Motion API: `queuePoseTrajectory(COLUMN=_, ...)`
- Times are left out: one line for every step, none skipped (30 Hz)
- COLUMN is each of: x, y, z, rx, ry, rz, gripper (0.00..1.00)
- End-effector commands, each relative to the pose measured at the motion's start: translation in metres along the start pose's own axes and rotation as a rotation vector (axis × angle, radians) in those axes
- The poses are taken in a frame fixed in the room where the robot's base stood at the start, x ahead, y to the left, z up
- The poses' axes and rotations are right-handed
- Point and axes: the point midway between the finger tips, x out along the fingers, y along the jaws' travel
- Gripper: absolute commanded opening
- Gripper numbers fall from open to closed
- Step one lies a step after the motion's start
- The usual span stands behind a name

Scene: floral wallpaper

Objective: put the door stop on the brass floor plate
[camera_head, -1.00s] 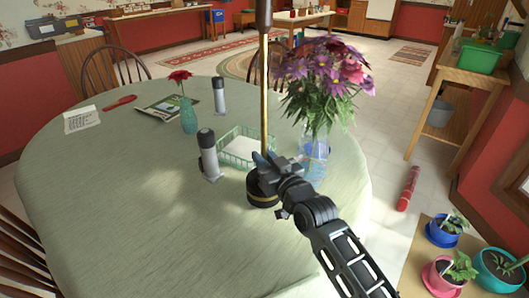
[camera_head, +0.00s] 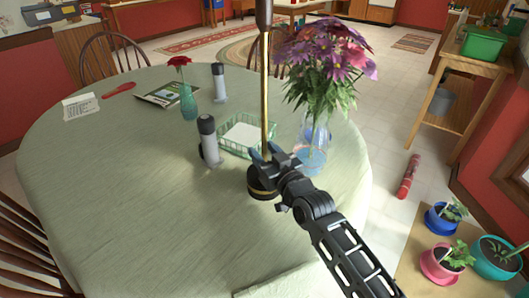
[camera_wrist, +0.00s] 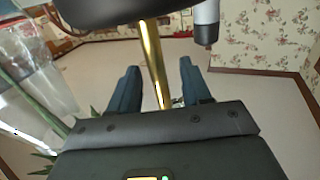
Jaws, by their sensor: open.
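A tall piece with a round black base (camera_head: 261,186), a brass band and a long brass rod (camera_head: 264,90) stands upright on the green table; it looks like the door stop. Its top runs out of the head view. My gripper (camera_head: 267,156) is at the lower rod, just above the base. In the wrist view the blue fingers of my gripper (camera_wrist: 158,82) are apart, with the brass rod (camera_wrist: 151,55) between them and no clear contact. The black base (camera_wrist: 110,10) fills the top of that view. I see no brass floor plate.
A glass vase of purple flowers (camera_head: 322,75) stands close right of the rod. A green wire basket (camera_head: 235,151) and a grey grinder (camera_head: 208,142) stand close left. A red roll (camera_head: 408,176) and potted plants (camera_head: 447,260) lie beyond the table's right side. The table's front left is clear.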

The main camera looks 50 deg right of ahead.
Motion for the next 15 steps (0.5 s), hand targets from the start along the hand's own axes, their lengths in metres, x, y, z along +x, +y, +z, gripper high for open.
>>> queuePoseTrajectory(x=0.000, y=0.000, z=0.000, rx=0.000, ry=0.000, rz=0.000, gripper=0.48)
queuePoseTrajectory(x=0.000, y=0.000, z=0.000, rx=0.000, ry=0.000, rz=0.000, gripper=0.48)
queuePoseTrajectory(x=0.000, y=0.000, z=0.000, rx=0.000, ry=0.000, rz=0.000, gripper=0.48)
queuePoseTrajectory(x=0.000, y=0.000, z=0.000, rx=0.000, ry=0.000, rz=0.000, gripper=0.48)
queuePoseTrajectory(x=0.000, y=0.000, z=-0.001, rx=0.000, ry=0.000, rz=0.000, gripper=0.48)
queuePoseTrajectory(x=0.000, y=0.000, z=-0.002, rx=0.000, ry=0.000, rz=0.000, gripper=0.48)
queuePoseTrajectory(x=0.000, y=0.000, z=-0.004, rx=0.000, ry=0.000, rz=0.000, gripper=0.48)
queuePoseTrajectory(x=0.000, y=0.000, z=-0.005, rx=0.000, ry=0.000, rz=0.000, gripper=0.48)
queuePoseTrajectory(x=-0.005, y=0.000, z=-0.002, rx=-0.001, ry=-0.001, rz=0.000, gripper=0.48)
queuePoseTrajectory(x=-0.009, y=0.000, z=-0.001, rx=-0.001, ry=-0.002, rz=0.000, gripper=0.48)
queuePoseTrajectory(x=-0.013, y=0.001, z=-0.001, rx=-0.001, ry=-0.002, rz=0.000, gripper=0.48)
queuePoseTrajectory(x=-0.019, y=0.001, z=-0.001, rx=-0.002, ry=-0.003, rz=0.001, gripper=0.48)
queuePoseTrajectory(x=-0.025, y=0.001, z=-0.001, rx=-0.002, ry=-0.003, rz=0.001, gripper=0.48)
queuePoseTrajectory(x=-0.030, y=0.001, z=-0.001, rx=-0.001, ry=-0.003, rz=0.001, gripper=0.48)
queuePoseTrajectory(x=-0.038, y=0.001, z=0.000, rx=-0.001, ry=-0.003, rz=0.001, gripper=0.48)
